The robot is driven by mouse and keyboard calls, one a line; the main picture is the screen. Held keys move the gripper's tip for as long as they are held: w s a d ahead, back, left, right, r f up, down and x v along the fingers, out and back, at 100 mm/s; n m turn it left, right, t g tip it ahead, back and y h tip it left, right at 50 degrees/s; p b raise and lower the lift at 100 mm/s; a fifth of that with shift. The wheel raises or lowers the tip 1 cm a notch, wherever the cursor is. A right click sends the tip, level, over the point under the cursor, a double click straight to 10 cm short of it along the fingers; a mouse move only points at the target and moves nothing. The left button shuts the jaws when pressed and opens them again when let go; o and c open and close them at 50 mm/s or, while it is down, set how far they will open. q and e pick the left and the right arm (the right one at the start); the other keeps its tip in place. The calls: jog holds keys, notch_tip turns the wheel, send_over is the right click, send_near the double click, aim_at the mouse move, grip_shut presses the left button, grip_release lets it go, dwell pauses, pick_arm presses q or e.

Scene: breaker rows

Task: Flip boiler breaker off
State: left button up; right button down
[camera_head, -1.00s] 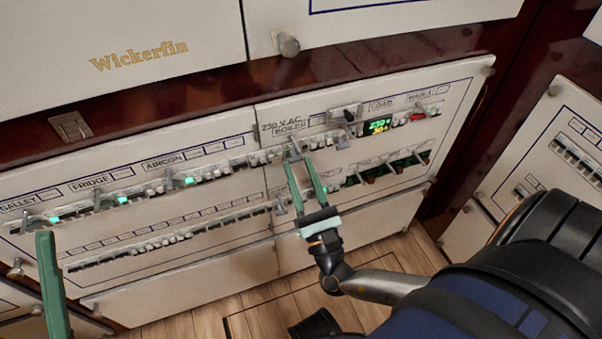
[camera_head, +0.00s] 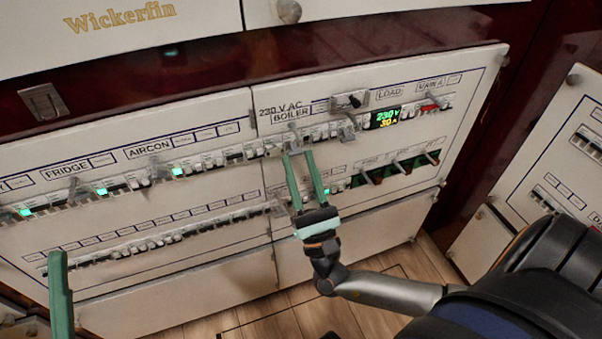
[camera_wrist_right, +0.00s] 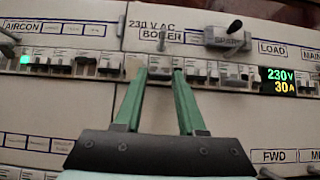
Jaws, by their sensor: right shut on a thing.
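The boiler breaker (camera_head: 296,147) sits under the "BOILER" label at the left end of the right panel's upper row. It also shows in the right wrist view (camera_wrist_right: 160,73), between my fingertips. My right gripper (camera_head: 298,154) reaches up to it from below. Its two green fingers (camera_wrist_right: 160,78) are shut on the breaker, one tip on each side. The fingers partly hide it, so its exact position cannot be told. A small grey metal lever (camera_wrist_right: 163,42) stands just above it. A single green finger of my left gripper (camera_head: 60,295) shows at the lower left, away from the panel rows.
A black rotary knob (camera_head: 350,101) and a lit display (camera_head: 385,117) reading 230 V are to the right. Green lamps glow under AIRCON (camera_head: 177,171) and FRIDGE (camera_head: 101,191). A lower breaker row (camera_head: 160,230) runs below.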

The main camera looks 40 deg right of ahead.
pick_arm(q)
jog(key=shift+f, duration=0.15)
pick_arm(e)
jog(key=shift+w+r, duration=0.1)
jog(key=shift+r, duration=0.1)
jog(key=shift+c, duration=2.4)
grip_release()
jog(key=shift+f, duration=0.1)
pick_arm(q)
jog(key=shift+f, duration=0.1)
pick_arm(e)
jog(key=shift+f, duration=0.2)
